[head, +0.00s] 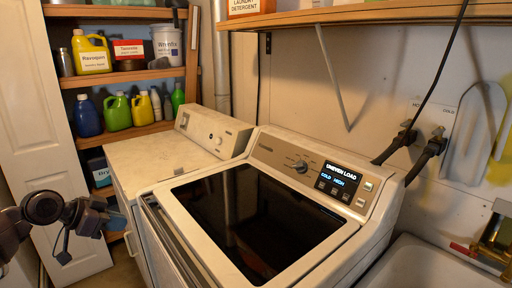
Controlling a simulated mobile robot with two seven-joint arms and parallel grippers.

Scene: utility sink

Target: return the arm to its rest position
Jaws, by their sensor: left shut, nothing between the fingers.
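My left arm comes in from the left edge of the head view, low in the picture. Its dark gripper (117,221) is shut with nothing in it. It is in front of the white side of the left machine, near a white door panel, and looks apart from both. My right gripper is out of view.
A white washer (346,239) with a dark glass lid and a lit display stands in the middle, beside a second white machine (150,158). Shelves (130,75) with bottles and boxes stand behind. A sink (425,262) is at lower right. A wall shelf (350,15) overhangs the washer.

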